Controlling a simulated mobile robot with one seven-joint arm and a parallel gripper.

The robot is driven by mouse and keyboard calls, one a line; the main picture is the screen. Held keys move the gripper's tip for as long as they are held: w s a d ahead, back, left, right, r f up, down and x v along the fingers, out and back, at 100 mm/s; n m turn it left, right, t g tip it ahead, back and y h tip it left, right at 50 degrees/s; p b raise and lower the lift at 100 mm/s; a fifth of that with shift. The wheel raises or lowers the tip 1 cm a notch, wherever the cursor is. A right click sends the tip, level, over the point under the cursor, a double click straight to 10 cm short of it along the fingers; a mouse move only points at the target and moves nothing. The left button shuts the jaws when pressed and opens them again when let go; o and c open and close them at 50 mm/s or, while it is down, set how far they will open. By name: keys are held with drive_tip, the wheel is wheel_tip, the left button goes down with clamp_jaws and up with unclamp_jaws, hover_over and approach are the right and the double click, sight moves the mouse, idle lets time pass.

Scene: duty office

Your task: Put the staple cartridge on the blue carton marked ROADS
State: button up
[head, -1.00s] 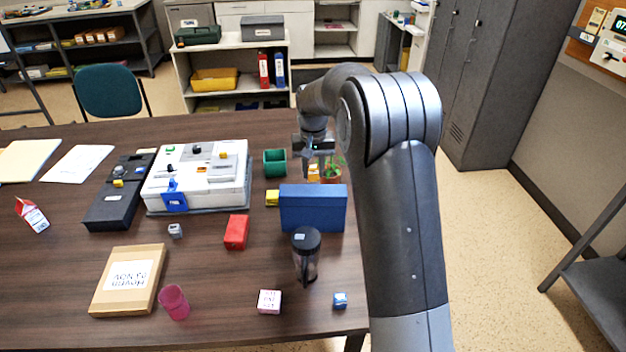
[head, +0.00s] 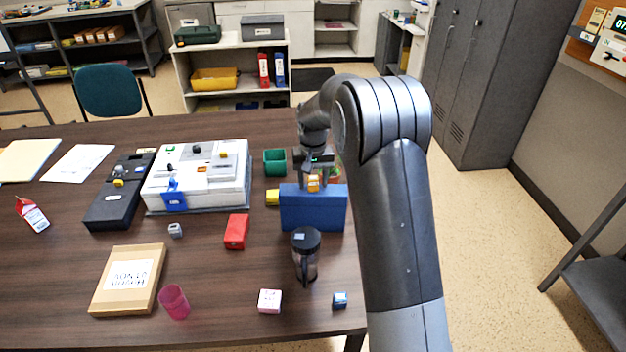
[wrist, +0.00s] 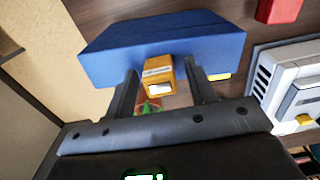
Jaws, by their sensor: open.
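A small orange box with a pale label (head: 314,184), which I take to be the staple cartridge, is at the far top edge of the large blue carton (head: 312,212). The carton stands on the desk and no marking on it is readable. In the wrist view the orange box (wrist: 158,76) sits between the two fingers, with a gap on each side, against the edge of the blue carton (wrist: 165,45). I cannot tell whether it fully rests on the carton. My gripper (head: 314,180) is open around it, pointing down; it also shows in the wrist view (wrist: 160,80).
A potted plant (wrist: 148,106) stands behind the carton. A red block (head: 236,231) and the white machine (head: 200,178) are further left.

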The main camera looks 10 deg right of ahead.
sight(313, 178)
wheel_tip(313, 178, up, 12)
drive_tip(key=s+d+r+t, duration=0.1)
drive_tip(key=s+d+r, duration=0.2)
drive_tip(key=s+r, duration=0.5)
drive_tip(key=s+d+f+t, duration=0.1)
drive_tip(key=s+d+t, duration=0.1)
drive_tip(key=s, duration=1.3)
drive_tip(key=s+d+t, duration=0.2)
drive_tip(key=s, duration=1.3)
drive_tip(key=shift+f+t, duration=0.3)
drive_tip(key=shift+f, duration=0.05)
